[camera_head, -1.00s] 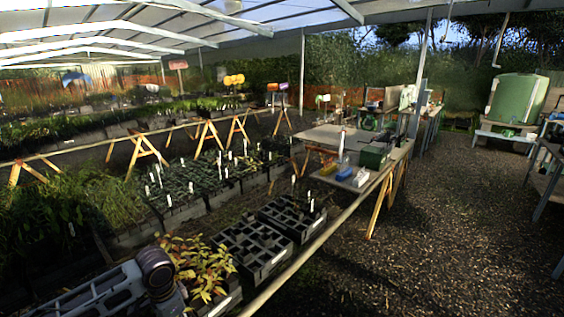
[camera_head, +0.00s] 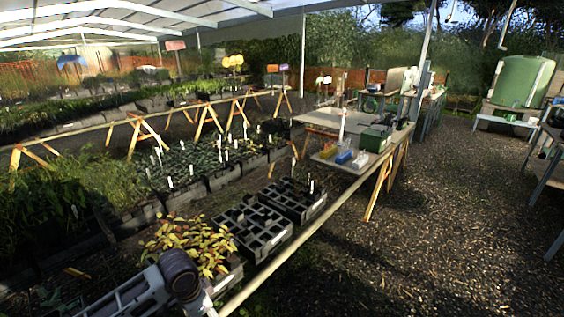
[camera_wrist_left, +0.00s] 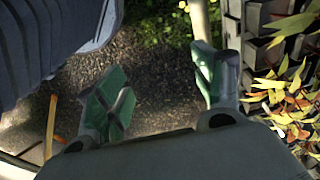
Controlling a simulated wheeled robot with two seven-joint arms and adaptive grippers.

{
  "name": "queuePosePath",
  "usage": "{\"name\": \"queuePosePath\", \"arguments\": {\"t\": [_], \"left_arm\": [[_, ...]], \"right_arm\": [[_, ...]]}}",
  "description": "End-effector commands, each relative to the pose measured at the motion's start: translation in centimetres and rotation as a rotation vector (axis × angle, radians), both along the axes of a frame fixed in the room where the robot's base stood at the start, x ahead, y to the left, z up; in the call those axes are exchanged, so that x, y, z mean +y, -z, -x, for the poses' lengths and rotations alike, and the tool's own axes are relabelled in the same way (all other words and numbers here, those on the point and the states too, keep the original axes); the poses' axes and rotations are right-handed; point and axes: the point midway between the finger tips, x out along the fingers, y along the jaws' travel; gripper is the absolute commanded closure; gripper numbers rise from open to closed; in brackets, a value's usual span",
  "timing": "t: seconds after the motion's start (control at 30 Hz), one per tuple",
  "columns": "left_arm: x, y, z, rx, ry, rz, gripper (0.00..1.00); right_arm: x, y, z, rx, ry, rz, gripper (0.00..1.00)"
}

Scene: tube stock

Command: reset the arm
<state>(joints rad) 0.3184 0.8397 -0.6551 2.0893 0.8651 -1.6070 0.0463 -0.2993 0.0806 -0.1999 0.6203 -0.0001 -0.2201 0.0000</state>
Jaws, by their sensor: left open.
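My left arm (camera_head: 150,287) shows at the bottom left of the head view, beside the tray of yellow-leaved plants. Its fingers cannot be made out there. In the left wrist view my left gripper (camera_wrist_left: 158,90) is open, its green-padded fingers wide apart with nothing between them. Dark gravelly ground shows behind the gap. Yellow-leaved plants (camera_wrist_left: 290,105) and part of a dark crate (camera_wrist_left: 260,45) lie to the right of the fingers, apart from them. My right gripper is in neither view.
Black crates (camera_head: 265,238) stand beside the yellow-leaved plants (camera_head: 185,243), along a long pale rail (camera_head: 290,253). A table (camera_head: 325,118) stands beyond, bearing a green box (camera_head: 374,139) and a blue item (camera_head: 344,157). The gravel floor (camera_head: 450,200) at right is open.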

Motion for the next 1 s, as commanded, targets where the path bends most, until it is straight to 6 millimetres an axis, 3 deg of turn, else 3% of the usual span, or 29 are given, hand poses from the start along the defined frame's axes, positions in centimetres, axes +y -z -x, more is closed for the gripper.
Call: {"name": "queuePosePath", "arguments": {"t": [0.2, 0.5, 0.73, 1.0], "left_arm": [[-3.4, 0.6, 1.6, -0.043, -0.001, 0.056, 0.32], [-6.2, 0.8, 3.3, -0.101, -0.052, 0.118, 0.32], [-7.0, 0.7, 4.6, -0.139, -0.123, 0.153, 0.32], [-6.4, 0.7, 6.1, -0.172, -0.240, 0.167, 0.32]], "right_arm": [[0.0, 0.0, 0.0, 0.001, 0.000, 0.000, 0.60], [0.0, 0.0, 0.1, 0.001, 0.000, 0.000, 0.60], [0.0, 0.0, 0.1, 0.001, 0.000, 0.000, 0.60], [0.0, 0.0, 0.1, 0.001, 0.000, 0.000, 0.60]]}}
